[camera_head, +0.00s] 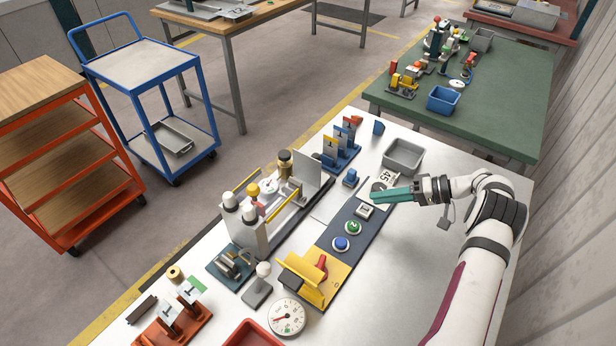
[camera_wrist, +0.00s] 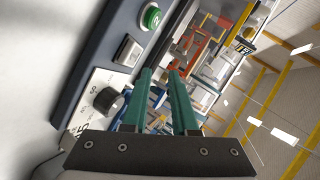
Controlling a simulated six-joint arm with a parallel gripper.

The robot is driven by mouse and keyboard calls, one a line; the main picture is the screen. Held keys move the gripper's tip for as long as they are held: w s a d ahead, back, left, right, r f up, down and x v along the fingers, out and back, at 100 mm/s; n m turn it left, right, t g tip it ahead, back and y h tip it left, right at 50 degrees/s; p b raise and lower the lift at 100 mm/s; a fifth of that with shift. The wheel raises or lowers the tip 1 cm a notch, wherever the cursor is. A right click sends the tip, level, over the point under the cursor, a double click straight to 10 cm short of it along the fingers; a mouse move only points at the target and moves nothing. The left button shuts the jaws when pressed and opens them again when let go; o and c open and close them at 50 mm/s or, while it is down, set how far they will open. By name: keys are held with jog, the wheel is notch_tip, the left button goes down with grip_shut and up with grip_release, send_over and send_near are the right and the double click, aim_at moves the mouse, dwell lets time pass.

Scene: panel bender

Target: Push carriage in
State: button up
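The panel bender (camera_head: 265,232) stands left of centre on the white table in the head view. It is a grey machine with white-capped posts at its near end, a dial, and a long slide bed toward the right. An upright light sheet (camera_head: 308,172) stands at its far end. I cannot tell for sure which part is the carriage. My gripper (camera_head: 374,196) has teal fingers and hovers over the far end of the dark control panel, right of the bender and apart from it. In the wrist view my gripper (camera_wrist: 159,72) shows a gap between its fingers, with nothing held.
The control panel holds a green button (camera_head: 353,227), a blue button (camera_head: 341,243) and a yellow housing (camera_head: 318,277) with a red lever. A knob with a scale (camera_wrist: 108,101) lies beside my fingers. A grey bin (camera_head: 403,156), blue stands (camera_head: 341,152) and a round gauge (camera_head: 287,316) surround the bender.

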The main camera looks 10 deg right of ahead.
jog(key=m+t+y, duration=0.1)
jog(key=f+m+t+y, duration=0.1)
jog(key=shift+s+f+m, duration=0.15)
jog(key=shift+f+m, duration=0.1)
jog(key=shift+m, duration=0.15)
jog(key=shift+c, duration=1.1)
jog(key=m, duration=0.1)
jog(key=t+y, duration=0.1)
jog(key=m+t, duration=0.1)
jog(key=shift+d+f+m, duration=0.25)
jog(key=shift+m, duration=0.05)
grip_shut()
jog(key=shift+a, duration=0.25)
send_near(301, 203)
jog(key=w+a+r, duration=0.1)
jog(key=w+a, duration=0.1)
jog(key=w+a+r, duration=0.1)
jog(key=w, duration=0.2)
jog(key=w+a+r, duration=0.1)
jog(key=w+a, duration=0.1)
jog(key=w, duration=0.1)
jog(key=shift+w+a+r, duration=0.15)
jog(key=shift+a+r, duration=0.2)
jog(key=shift+a, duration=0.1)
jog(key=s+a, duration=0.2)
jog(key=s, duration=0.1)
jog(key=shift+a, duration=0.4)
